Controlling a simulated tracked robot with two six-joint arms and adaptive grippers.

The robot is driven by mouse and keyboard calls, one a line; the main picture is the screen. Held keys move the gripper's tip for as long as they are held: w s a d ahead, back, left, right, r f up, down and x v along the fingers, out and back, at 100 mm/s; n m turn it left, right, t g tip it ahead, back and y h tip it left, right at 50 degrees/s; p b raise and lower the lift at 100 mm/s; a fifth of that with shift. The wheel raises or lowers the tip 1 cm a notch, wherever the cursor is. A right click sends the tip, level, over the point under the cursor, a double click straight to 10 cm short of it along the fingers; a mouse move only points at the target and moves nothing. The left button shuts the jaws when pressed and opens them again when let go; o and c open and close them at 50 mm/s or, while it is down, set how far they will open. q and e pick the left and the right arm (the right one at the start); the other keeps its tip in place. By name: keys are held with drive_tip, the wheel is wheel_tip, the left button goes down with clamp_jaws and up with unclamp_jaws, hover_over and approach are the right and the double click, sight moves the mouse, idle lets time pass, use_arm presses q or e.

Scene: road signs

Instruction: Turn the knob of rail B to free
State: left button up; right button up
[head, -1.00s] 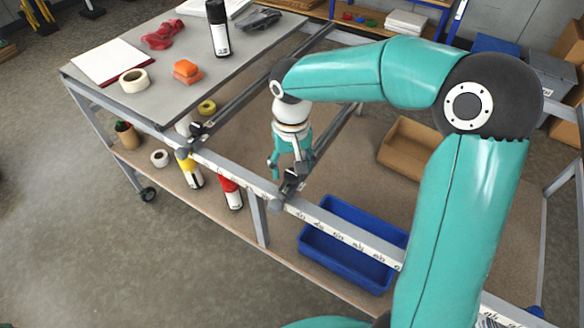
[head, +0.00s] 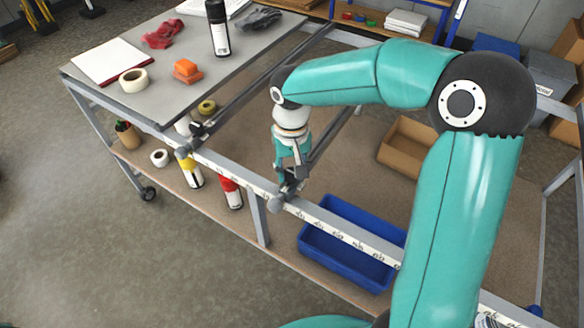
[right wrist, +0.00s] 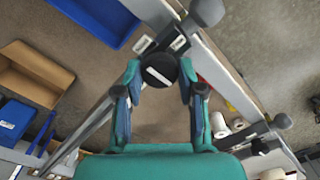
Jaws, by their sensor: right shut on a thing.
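My right gripper (head: 291,174) is at a cross rail (head: 322,148), where it meets the front beam. In the right wrist view, my right gripper (right wrist: 160,82) has its fingers on both sides of a round black knob (right wrist: 159,69) and is shut on it. The knob's white pointer line runs slantwise, down to the right. Small white label plates (right wrist: 179,42) sit by the knob, too small to read. A second cross rail (head: 250,92) with its own dark knob (head: 197,128) lies beside the grey tabletop. I cannot read which rail is B. My left gripper is not in view.
The grey tabletop (head: 118,96) holds a black bottle (head: 218,30), an orange block (head: 186,70) and a tape roll (head: 133,80). A blue bin (head: 345,270) and cardboard box (head: 410,145) stand on the lower shelf. The front beam (head: 350,232) carries a printed scale.

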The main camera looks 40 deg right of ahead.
drive_tip(key=n, duration=1.3)
drive_tip(key=shift+r+n, duration=0.1)
drive_tip(key=shift+n, duration=0.2)
drive_tip(key=shift+n+p, duration=0.35)
drive_tip(key=shift+n, duration=1.85)
drive_tip(key=o, duration=1.1)
drive_tip(key=shift+o, duration=0.2)
